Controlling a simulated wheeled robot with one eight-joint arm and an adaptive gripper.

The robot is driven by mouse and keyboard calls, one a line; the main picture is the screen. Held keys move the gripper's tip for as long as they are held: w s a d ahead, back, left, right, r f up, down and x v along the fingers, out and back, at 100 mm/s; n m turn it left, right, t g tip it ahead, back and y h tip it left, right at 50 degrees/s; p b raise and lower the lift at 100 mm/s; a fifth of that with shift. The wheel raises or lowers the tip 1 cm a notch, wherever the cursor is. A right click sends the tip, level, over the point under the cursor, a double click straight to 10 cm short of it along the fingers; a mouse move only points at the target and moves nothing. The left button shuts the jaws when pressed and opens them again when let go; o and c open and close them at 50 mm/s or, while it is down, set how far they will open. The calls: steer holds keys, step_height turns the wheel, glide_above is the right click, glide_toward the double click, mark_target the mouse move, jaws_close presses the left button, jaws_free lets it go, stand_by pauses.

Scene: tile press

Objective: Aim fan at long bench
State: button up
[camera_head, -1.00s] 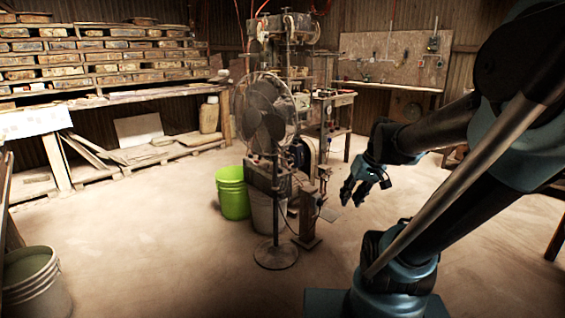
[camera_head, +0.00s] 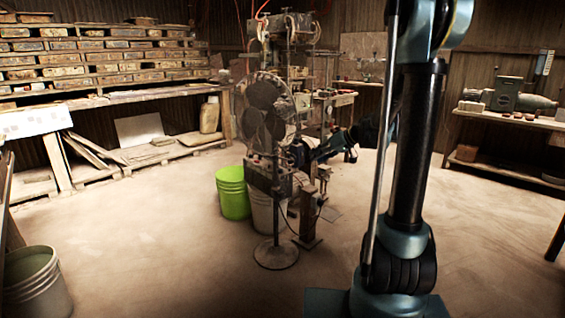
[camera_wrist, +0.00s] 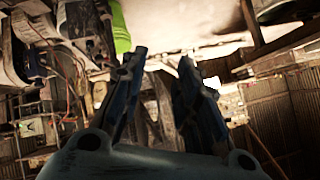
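The grey pedestal fan (camera_head: 266,108) stands mid-floor on a round base in the head view. Its caged head shows as an upright oval, turned obliquely to me; I cannot tell which side is its front. The long bench (camera_head: 130,97) runs along the left wall, with stacked trays or moulds above it. My gripper (camera_head: 304,156) is just right of the fan's pole, below the fan head, and looks apart from the fan. In the wrist view, my gripper (camera_wrist: 163,68) has its fingers spread with nothing between them. The fan is not clearly recognisable there.
A green bucket (camera_head: 232,193) and a pale bucket (camera_head: 263,213) stand beside the fan's pole. The tall press (camera_head: 284,32) rises behind it. Another bucket (camera_head: 36,284) is at the front left. A side bench (camera_head: 508,117) stands right. The floor in front is clear.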

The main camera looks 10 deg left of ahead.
steer(key=w+a+f+n+t+y, duration=0.1)
steer(key=w+a+f+y, duration=0.15)
steer(key=w, duration=0.45)
steer(key=w+a+f+n+t+y, duration=0.1)
steer(key=w+f, duration=0.2)
steer(key=w, duration=0.4)
steer(key=n+t+y, duration=0.1)
steer(key=t+y, duration=0.1)
steer(key=y, duration=0.1)
glide_toward(278, 157)
steer(key=x, duration=0.6)
steer(key=shift+w+a+f, duration=0.1)
steer(key=shift+w+a, duration=0.1)
steer(key=shift+w, duration=0.25)
jaws_close()
